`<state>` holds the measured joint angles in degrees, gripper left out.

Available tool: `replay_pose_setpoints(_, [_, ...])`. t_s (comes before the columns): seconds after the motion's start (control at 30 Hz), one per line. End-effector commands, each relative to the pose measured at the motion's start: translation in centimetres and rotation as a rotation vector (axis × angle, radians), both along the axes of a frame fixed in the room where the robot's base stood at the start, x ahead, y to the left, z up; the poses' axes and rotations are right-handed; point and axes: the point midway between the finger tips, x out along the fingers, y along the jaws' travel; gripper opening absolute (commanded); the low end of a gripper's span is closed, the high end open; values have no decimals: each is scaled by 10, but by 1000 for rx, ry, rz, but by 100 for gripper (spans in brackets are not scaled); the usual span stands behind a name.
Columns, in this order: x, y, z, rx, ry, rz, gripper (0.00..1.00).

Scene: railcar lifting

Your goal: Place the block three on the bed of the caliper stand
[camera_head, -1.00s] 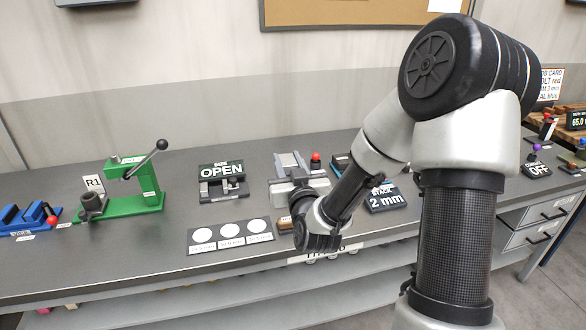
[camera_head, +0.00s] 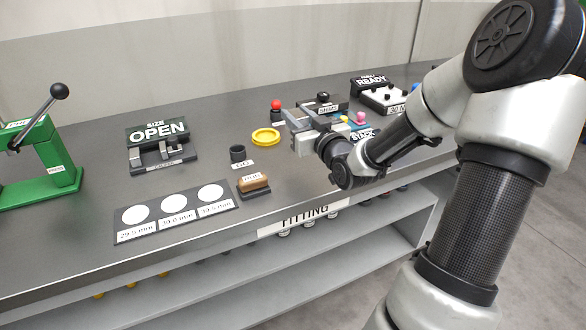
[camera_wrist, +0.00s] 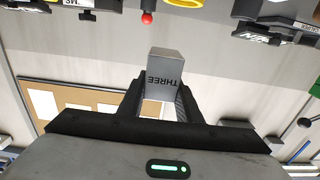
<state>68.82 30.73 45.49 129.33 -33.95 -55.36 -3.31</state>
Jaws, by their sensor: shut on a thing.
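Block three (camera_wrist: 165,68), a grey block with THREE on its face, sits between the two dark fingers of my gripper (camera_wrist: 160,92) in the wrist view. The gripper is shut on it. In the head view my gripper (camera_head: 303,128) is above the bench, to the right of the caliper stand; I cannot clearly make out the block there. The caliper stand (camera_head: 160,155) is dark with grey jaws, and a sign above it reads SIZE OPEN. Its bed looks empty. The gripper is well apart from it.
A mat with white discs (camera_head: 176,212) and a brown block on a dark holder (camera_head: 255,184) lie in front. A black cup (camera_head: 238,154), yellow ring (camera_head: 265,137) and red knob (camera_head: 276,104) stand between. A green press (camera_head: 45,165) is left.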

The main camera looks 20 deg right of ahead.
Motion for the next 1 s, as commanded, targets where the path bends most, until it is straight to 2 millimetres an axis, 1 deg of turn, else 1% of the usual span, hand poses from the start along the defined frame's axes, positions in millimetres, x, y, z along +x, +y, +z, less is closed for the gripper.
replay_pose_setpoints(0.27, [0,0,1,0,-3,1,0])
replay_pose_setpoints(0.37, [0,0,-13,2,-2,1,0])
replay_pose_setpoints(0.5, [0,0,-37,4,-2,1,0])
replay_pose_setpoints(0.77, [0,1,-58,1,-3,1,0])
replay_pose_setpoints(0.9, [0,1,-81,4,-1,1,0])
replay_pose_setpoints(1.0, [1,1,-94,1,-3,1,0])
